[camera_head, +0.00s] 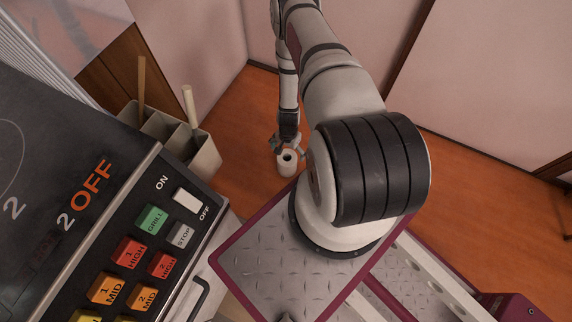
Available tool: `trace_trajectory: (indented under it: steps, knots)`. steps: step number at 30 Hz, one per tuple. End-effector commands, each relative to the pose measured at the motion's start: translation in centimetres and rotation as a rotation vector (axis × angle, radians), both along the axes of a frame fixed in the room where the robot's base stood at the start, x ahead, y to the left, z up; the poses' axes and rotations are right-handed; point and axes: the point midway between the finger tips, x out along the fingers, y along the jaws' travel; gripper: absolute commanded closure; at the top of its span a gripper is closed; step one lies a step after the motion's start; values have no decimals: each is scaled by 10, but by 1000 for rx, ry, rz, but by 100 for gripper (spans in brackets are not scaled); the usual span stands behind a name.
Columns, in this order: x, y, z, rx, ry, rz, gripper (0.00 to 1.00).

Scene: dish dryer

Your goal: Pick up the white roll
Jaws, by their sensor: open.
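The white roll (287,166) is upright, with the dark hole in its top facing up, in the middle of the head view. It appears to be on or just above the orange-brown floor. My gripper (289,148) points down directly over the roll's top end. Its fingers are open and spread to both sides of the roll's upper part. I cannot tell whether they touch it. The gripper partly hides the roll's upper rim.
A grey divided holder (206,160) with upright sticks stands left of the roll. The dark control panel (125,225) with coloured buttons fills the lower left. Pale walls (490,80) close off the back. Open floor (465,190) lies to the right.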

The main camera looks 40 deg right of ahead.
Motion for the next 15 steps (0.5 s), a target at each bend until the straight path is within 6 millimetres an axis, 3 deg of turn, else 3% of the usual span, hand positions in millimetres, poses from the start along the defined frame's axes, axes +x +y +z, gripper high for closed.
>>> trace_trajectory:
  steps: [1, 6, 15]
  knots:
    - [0, 1, -14, 1, 1, 1, 5]
    - [0, 0, -38, 0, 0, 1, 5]
    - [1, 1, -53, 0, 0, 1, 5]
